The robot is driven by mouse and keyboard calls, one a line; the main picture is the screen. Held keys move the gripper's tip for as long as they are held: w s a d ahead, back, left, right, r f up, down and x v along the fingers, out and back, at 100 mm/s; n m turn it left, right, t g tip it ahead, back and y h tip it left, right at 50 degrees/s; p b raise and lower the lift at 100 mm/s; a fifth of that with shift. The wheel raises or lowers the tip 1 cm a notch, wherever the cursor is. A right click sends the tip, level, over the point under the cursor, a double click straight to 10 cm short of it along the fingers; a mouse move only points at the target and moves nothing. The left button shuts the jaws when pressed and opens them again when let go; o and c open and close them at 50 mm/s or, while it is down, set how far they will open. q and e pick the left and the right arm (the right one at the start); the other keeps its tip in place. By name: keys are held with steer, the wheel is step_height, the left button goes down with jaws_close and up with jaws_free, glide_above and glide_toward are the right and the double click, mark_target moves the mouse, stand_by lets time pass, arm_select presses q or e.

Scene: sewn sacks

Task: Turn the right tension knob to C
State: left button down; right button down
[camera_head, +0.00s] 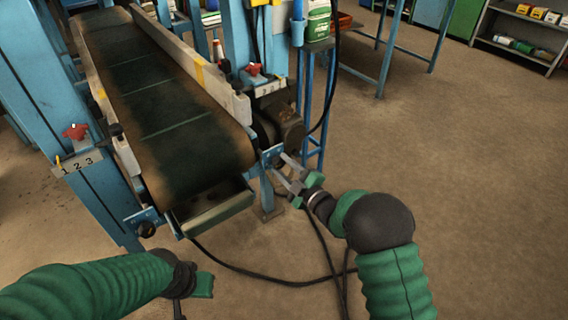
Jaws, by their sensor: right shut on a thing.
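The right tension knob (277,161) is a small dark knob on a blue plate at the front right corner of the conveyor. My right gripper (282,166) reaches it from the lower right, with its two grey fingers shut on it. The fingers partly hide the knob, and its letters and pointer are too small to read. My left gripper (201,285) is low in the picture, well short of the conveyor and away from the knob. Its fingers cannot be made out.
The dark conveyor belt (150,95) ends above a metal tray (213,208). A similar left knob (147,229) sits at the front left corner. Red knobs stand over number plates at left (75,131) and right (252,69).

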steer(key=m+p, duration=0.2)
steer(key=m, duration=0.2)
steer(key=shift+s+m, duration=0.1)
steer(key=shift+m, duration=0.2)
steer(key=m+p, duration=0.2)
steer(key=m, duration=0.1)
steer(key=shift+m, duration=0.3)
steer(key=m+p, duration=0.1)
steer(key=m, duration=0.2)
steer(key=shift+m, duration=0.3)
steer(key=m+p, duration=0.1)
steer(key=m, duration=0.2)
steer(key=shift+m+p, duration=0.3)
steer(key=shift+p, duration=0.05)
steer(key=m+p, duration=0.1)
steer(key=m, duration=0.3)
steer(key=shift+m, duration=0.3)
steer(key=m, duration=0.4)
steer(key=shift+f+p, duration=0.1)
steer(key=shift+p, duration=0.3)
steer(key=shift+m, duration=0.3)
